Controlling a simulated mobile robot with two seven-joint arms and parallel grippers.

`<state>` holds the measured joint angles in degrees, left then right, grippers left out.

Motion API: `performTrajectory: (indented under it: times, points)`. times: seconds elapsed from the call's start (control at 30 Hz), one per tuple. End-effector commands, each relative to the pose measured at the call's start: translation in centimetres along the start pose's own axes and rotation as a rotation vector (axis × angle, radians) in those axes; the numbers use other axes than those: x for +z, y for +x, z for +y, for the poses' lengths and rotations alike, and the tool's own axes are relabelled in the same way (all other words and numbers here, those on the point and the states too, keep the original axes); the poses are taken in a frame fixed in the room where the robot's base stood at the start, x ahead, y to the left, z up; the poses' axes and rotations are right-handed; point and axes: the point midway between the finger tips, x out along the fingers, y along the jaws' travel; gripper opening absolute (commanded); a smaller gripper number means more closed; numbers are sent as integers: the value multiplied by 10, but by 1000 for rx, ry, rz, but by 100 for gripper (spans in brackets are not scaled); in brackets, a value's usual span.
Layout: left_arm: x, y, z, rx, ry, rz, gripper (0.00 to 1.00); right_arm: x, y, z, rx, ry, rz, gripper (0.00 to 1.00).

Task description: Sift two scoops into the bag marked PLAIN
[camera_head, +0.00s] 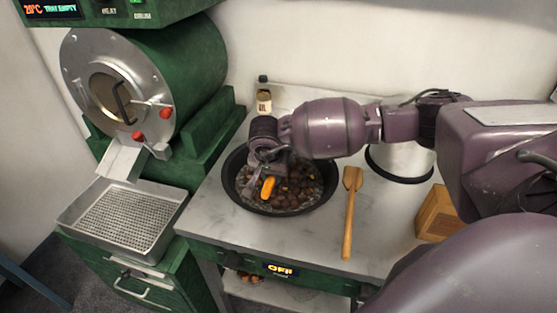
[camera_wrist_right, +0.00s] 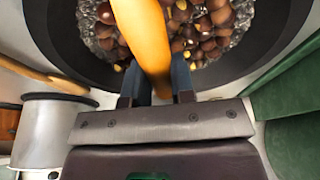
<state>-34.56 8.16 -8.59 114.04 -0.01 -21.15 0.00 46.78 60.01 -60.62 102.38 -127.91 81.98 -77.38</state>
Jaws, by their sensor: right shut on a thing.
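A dark round pan (camera_head: 228,187) sits on the counter, holding brown chestnuts (camera_head: 292,195) among grey gravel-like bits. My right gripper (camera_head: 266,164) is over the pan and shut on a yellow-orange handle (camera_head: 267,188). In the right wrist view this handle (camera_wrist_right: 143,35) runs between the fingers (camera_wrist_right: 157,85) and up past the top edge, over the chestnuts (camera_wrist_right: 195,25). The tool's working end is not clear in either view. No bag with the word PLAIN shows. My left gripper is out of view.
A wooden spatula (camera_head: 348,215) lies right of the pan. A metal pot (camera_head: 405,163) and a wooden box (camera_head: 437,212) stand farther right, partly behind my arm. A small labelled bottle (camera_head: 264,100) stands behind. A green roaster (camera_head: 190,80) and perforated tray (camera_head: 125,215) are left.

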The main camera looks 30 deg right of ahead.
Motion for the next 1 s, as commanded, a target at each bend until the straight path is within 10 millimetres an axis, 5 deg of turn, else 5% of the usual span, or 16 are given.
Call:
performTrajectory:
  times: [0.17,0.43,0.8,1.0]
  points:
    - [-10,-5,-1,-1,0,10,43,-1,-3,22,-2,1,2,0]
    - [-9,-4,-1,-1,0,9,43,0,0,23,-1,0,1,0]
    - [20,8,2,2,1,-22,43,1,3,-22,0,-1,-1,0]
    - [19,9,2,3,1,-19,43,-1,-1,-27,-1,0,1,0]
